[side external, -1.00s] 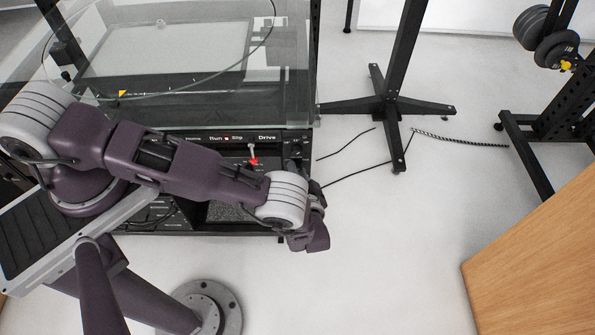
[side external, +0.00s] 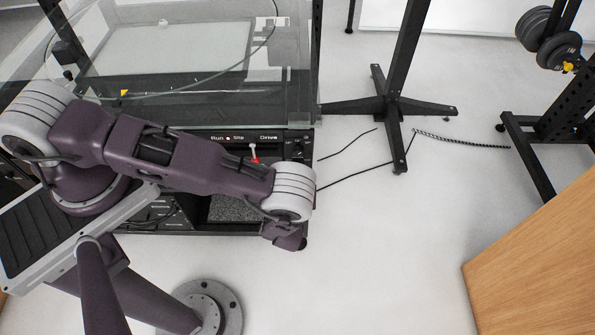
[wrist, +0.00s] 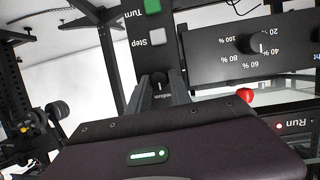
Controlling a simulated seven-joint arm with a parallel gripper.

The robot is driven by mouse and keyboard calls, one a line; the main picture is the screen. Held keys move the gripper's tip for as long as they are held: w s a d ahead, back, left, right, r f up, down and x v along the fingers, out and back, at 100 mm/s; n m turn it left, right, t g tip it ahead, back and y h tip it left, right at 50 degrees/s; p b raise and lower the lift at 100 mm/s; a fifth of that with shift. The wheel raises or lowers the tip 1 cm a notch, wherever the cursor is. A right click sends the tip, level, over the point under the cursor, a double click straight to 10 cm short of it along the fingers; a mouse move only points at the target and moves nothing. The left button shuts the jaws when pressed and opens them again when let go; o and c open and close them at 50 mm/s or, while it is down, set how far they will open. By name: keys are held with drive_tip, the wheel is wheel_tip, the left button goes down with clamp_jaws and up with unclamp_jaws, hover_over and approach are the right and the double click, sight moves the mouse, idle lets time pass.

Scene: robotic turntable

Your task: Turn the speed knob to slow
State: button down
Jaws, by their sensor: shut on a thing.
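My gripper (wrist: 159,88) is shut on a small dark knob (wrist: 157,77) on the black control panel in the wrist view. The fingers stand on either side of the knob, and its pointer is too small to read. A small label, partly hidden, lies just below it. In the side external view my wrist hangs at the front right of the black machine (side external: 215,140); the fingertips and the knob are hidden there.
Step (wrist: 157,37) and Turn (wrist: 152,6) buttons sit above the knob. A percent dial (wrist: 252,45) is to the right. A red-tipped lever (wrist: 246,95) stands right of my fingers.

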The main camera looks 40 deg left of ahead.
drive_tip(key=shift+s+a+f+n+t+h, duration=0.1)
drive_tip(key=shift+n+t+h, duration=0.5)
drive_tip(key=shift+n, duration=0.95)
drive_tip(key=shift+f+n+t+h, duration=0.1)
drive_tip(key=shift+n+t+h, duration=0.1)
drive_tip(key=shift+n+t, duration=1.05)
drive_tip(key=shift+n+g, duration=0.25)
drive_tip(key=shift+n, duration=0.25)
drive_tip(key=shift+r, duration=0.1)
drive_tip(key=c, duration=1.2)
unclamp_jaws()
drive_tip(key=v, duration=0.7)
